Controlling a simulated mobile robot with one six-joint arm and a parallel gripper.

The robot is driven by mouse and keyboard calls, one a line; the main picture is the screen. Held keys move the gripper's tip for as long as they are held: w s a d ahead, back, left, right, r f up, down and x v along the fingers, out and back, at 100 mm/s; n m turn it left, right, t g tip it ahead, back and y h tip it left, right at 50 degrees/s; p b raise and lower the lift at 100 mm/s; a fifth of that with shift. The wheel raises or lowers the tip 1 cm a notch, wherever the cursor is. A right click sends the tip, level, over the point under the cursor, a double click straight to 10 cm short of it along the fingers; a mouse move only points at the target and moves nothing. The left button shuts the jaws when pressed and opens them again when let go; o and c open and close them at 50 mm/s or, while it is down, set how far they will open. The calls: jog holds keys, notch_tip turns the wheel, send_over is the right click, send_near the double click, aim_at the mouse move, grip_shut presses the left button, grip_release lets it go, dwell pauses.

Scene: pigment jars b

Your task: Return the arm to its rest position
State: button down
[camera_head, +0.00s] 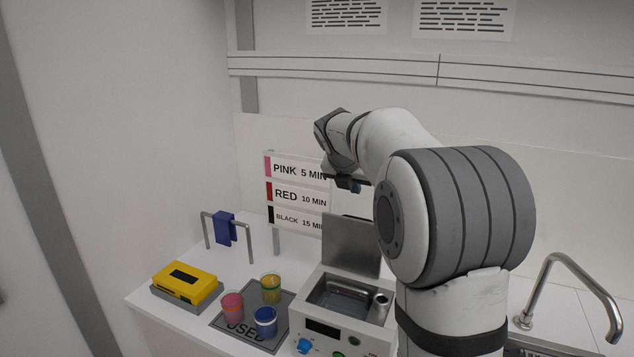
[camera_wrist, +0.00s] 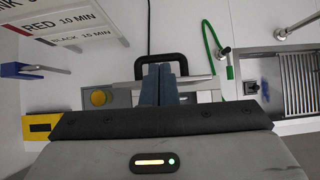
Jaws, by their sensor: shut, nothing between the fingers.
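My arm is raised over the counter in the head view and bends to the left. My gripper (camera_head: 347,184) points down in front of the sign, above the counter and clear of it. In the wrist view my gripper's two blue-grey fingers (camera_wrist: 159,85) are together, with nothing between them. A black handle-shaped loop (camera_wrist: 161,58) shows beyond the fingers; I cannot tell if it touches them. Part of the gripper in the head view is small and dark.
Below stands a white bath unit (camera_head: 340,322) with its grey lid (camera_head: 351,244) raised. A pink jar (camera_head: 232,306), a yellow-green jar (camera_head: 271,289) and a blue jar (camera_head: 265,321) stand on the USED mat (camera_head: 233,329). A yellow box (camera_head: 186,283) is left; a tap (camera_head: 570,262) right.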

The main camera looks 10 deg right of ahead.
jog(key=s+a+f+m+g+y+b, duration=0.1)
jog(key=s+a+f+m+b, duration=0.1)
jog(key=s+f+m, duration=0.4)
jog(key=s+a+f+m+y+b, duration=0.2)
jog(key=s+f+m, duration=0.5)
jog(key=s+m, duration=0.6)
jog(key=s+a+f+m+g+y+b, duration=0.1)
jog(key=s+a+f+m+b, duration=0.3)
jog(key=s, duration=1.3)
notch_tip(320, 180, down, 3)
jog(key=a+m, duration=0.1)
jog(key=m, duration=0.4)
jog(key=shift+s+a+m+g+y, duration=0.15)
jog(key=shift+a+m+g+y, duration=0.15)
jog(key=shift+a, duration=0.1)
jog(key=shift+s+f, duration=0.1)
